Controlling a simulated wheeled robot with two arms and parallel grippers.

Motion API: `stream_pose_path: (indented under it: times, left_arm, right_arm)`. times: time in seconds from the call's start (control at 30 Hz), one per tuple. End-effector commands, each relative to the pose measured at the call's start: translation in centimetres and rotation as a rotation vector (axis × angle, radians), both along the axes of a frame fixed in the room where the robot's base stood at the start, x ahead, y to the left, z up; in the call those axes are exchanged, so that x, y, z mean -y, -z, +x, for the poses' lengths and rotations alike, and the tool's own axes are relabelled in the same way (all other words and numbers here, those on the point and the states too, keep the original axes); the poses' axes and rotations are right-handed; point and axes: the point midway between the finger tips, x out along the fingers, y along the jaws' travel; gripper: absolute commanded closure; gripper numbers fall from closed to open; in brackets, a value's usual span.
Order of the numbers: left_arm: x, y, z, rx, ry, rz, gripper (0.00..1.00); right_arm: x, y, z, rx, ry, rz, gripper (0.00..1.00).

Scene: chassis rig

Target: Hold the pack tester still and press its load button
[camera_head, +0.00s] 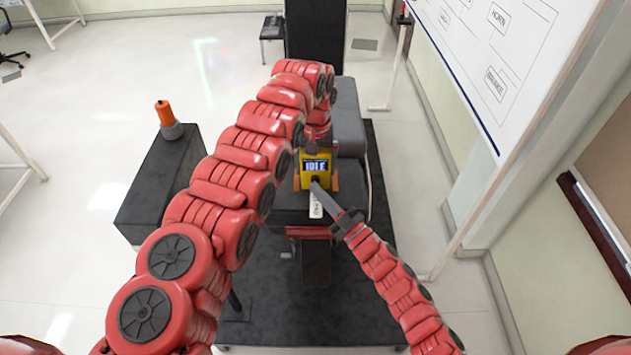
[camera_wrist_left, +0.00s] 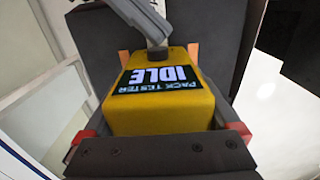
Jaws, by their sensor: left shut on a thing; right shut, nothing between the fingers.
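The yellow pack tester (camera_head: 325,161) stands upright on the dark seat-like block in front of me, its screen reading IDLE. In the left wrist view the tester (camera_wrist_left: 160,118) fills the middle, its screen text upside down. My left gripper (camera_head: 316,183) reaches over from the far side and is shut on the tester, with orange finger parts at both its sides. My right gripper (camera_head: 317,186) is shut and empty, its grey tip at the tester's front below the screen. This tip also shows in the left wrist view (camera_wrist_left: 156,42). The load button is hidden there; I cannot tell whether the tip touches it.
A white label (camera_head: 315,206) lies just in front of the tester. A dark box (camera_head: 150,190) at the left bears an orange-handled object (camera_head: 165,115). A whiteboard (camera_head: 500,50) stands at the right. The pale floor at the left is mostly clear.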

Motion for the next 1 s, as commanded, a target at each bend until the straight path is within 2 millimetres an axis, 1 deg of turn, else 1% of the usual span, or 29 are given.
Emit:
stream_pose_path:
  times: [0.03,0.5,0.8,1.0]
  left_arm:
    - [0.0,-0.1,0.0,0.0,0.0,0.0,0.8]
    - [0.0,-0.2,0.0,-0.001,0.001,0.0,0.8]
    - [0.0,-0.1,0.0,-0.001,0.001,0.0,0.8]
    - [0.0,-0.1,0.0,0.0,0.001,0.0,0.8]
  right_arm:
    - [0.0,-0.7,0.3,0.016,0.003,-0.003,1.0]
    - [0.0,-1.2,0.7,0.025,0.004,-0.003,1.0]
    - [0.0,-1.0,-0.4,0.022,0.003,-0.002,1.0]
    - [0.0,-0.7,-0.5,0.016,0.003,-0.003,1.0]
